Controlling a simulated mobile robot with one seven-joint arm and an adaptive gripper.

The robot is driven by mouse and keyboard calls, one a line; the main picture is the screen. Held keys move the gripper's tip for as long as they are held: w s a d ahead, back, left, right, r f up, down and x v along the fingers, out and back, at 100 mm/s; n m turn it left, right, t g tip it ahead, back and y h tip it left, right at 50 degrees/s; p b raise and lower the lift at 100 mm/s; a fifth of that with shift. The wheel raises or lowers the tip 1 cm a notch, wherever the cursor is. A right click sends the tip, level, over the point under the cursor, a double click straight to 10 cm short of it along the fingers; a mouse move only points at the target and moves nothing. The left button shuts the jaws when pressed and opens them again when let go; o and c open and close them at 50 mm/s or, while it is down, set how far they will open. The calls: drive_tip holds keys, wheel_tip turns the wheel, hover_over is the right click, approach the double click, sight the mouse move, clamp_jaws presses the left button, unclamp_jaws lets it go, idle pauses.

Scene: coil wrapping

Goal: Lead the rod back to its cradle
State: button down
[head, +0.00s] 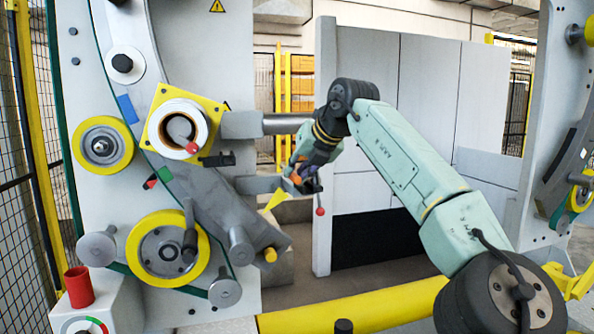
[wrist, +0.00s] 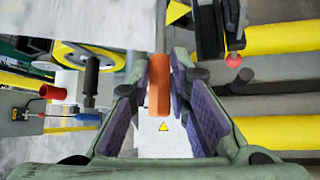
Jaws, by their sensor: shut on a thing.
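My gripper (head: 300,174) is in the middle of the head view, in front of the machine's gap. In the wrist view my gripper (wrist: 167,80) has its two purple-padded fingers closed on a short orange piece (wrist: 159,86), seemingly the end of the rod. This orange piece also shows small in the head view (head: 295,178). The rest of the rod is hidden or cannot be told apart. I cannot tell for sure which part is the cradle. A red cup (head: 78,286) stands on a white box at the lower left, apart from my gripper.
A lever with a red ball (head: 320,211) hangs close by my gripper. A yellow flag-like piece (head: 274,201) is just left of it. Yellow-rimmed rollers (head: 168,248) and a grey arm stand at the left. A yellow rail (head: 350,306) crosses the front.

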drive_tip(key=a+f+b, duration=0.3)
drive_tip(key=f+b, duration=0.5)
drive_tip(key=f, duration=0.1)
drive_tip(key=shift+s+a, duration=0.25)
drive_tip(key=shift+s, duration=0.2)
idle(0.3)
drive_tip(key=shift+f, duration=0.15)
idle(0.6)
drive_tip(key=s+a+f+b, duration=0.1)
drive_tip(key=a+f+b, duration=0.3)
drive_tip(key=f+b, duration=0.5)
drive_tip(key=shift+f, duration=0.95)
idle(0.7)
